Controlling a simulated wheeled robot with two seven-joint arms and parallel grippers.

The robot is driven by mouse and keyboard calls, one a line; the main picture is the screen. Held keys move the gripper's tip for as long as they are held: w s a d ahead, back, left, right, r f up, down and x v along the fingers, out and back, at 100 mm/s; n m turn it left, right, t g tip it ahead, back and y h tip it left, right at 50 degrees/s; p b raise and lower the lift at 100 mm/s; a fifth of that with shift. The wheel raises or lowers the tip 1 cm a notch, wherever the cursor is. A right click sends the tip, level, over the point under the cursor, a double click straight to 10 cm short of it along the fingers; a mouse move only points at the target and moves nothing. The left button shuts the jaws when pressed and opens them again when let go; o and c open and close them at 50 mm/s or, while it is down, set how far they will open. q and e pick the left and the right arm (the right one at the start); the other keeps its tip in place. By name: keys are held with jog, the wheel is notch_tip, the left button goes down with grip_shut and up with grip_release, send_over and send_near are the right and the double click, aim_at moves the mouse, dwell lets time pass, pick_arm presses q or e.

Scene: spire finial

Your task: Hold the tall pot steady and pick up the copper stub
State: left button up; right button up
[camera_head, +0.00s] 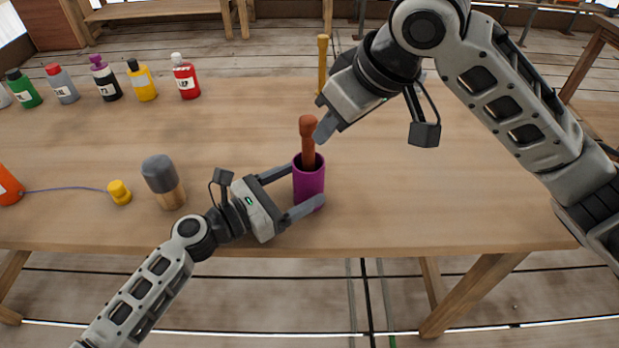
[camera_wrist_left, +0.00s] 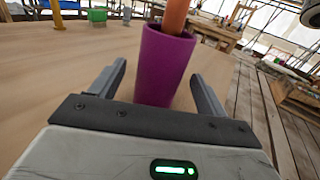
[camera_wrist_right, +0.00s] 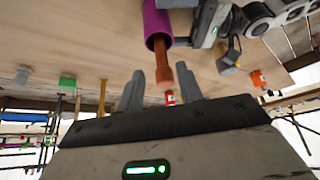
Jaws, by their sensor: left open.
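The tall purple pot (camera_head: 309,186) stands near the table's front edge, and also shows in the left wrist view (camera_wrist_left: 163,65). The copper stub (camera_head: 308,145) stands in the pot with its knobbed top above the rim; its lower end is hidden inside. My left gripper (camera_head: 291,191) is open, with one finger on either side of the pot and gaps showing in the left wrist view. My right gripper (camera_wrist_right: 160,80) is open and empty, close to the stub's knob (camera_wrist_right: 187,77). In the head view its fingertip is just right of the knob; contact cannot be told.
A grey-topped jar (camera_head: 163,182) stands left of my left gripper. A yellow cap (camera_head: 119,192) is tied by a string to an orange bottle (camera_head: 8,187). Several bottles, including a red one (camera_head: 186,78), line the back left. A yellow post (camera_head: 323,65) stands behind the pot.

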aim_at(297, 187)
pick_arm(q)
jog(key=shift+x, duration=1.6)
